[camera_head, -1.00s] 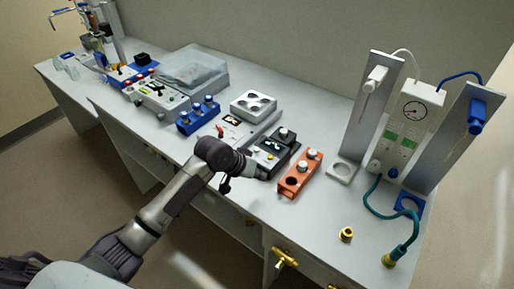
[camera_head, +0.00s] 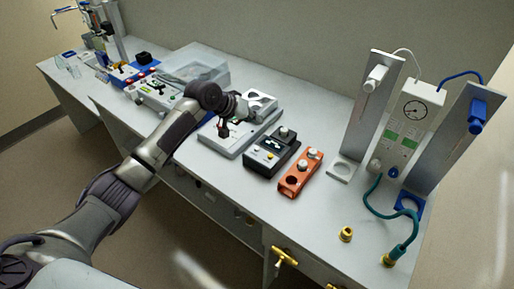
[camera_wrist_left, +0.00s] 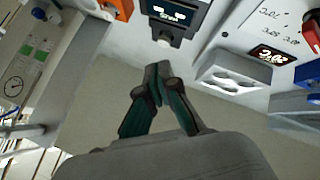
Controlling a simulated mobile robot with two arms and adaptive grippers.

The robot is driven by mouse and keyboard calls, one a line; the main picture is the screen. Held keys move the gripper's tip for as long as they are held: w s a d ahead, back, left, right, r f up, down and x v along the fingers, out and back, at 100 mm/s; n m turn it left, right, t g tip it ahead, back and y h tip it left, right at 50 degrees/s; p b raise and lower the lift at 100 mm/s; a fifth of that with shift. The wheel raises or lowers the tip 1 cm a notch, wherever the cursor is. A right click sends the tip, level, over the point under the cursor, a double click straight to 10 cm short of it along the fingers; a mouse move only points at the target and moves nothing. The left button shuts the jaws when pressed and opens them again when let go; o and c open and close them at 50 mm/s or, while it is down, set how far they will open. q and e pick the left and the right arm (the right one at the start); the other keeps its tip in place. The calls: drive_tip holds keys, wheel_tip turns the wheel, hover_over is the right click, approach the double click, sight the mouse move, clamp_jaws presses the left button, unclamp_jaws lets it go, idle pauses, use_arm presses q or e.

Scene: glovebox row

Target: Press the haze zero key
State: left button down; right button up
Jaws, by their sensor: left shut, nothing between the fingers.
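A black meter (camera_head: 268,158) with a lit screen, a yellow button and a pale knob stands mid-bench in the head view. It also shows at the top of the left wrist view (camera_wrist_left: 180,14), partly cut off, with a small pale block at its near edge. No haze zero label is readable, so I cannot tell which key it is. My left gripper (camera_head: 244,106) is shut and empty, to the left of and behind the black meter, by the white holed block. In the left wrist view its closed fingertips (camera_wrist_left: 158,70) touch nothing visible.
An orange rack (camera_head: 299,175) with white caps stands right of the meter. A pale instrument (camera_head: 238,140) with a white holed block (camera_head: 262,101) stands left of it. A white gauge unit (camera_head: 408,118), panels and teal hose (camera_head: 376,210) fill the right end.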

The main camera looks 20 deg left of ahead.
use_arm(q)
drive_tip(key=b, duration=0.7)
hover_over(255, 148)
wheel_tip(255, 148, down, 7)
drive_tip(key=shift+r, duration=0.15)
drive_tip(key=shift+f+b, duration=0.3)
drive_tip(key=shift+f, duration=0.7)
drive_tip(key=shift+f, duration=0.1)
drive_tip(key=shift+f, duration=0.3)
drive_tip(key=shift+f, duration=0.45)
idle(0.7)
drive_tip(key=shift+r+p, duration=0.85)
drive_tip(key=shift+p, duration=0.25)
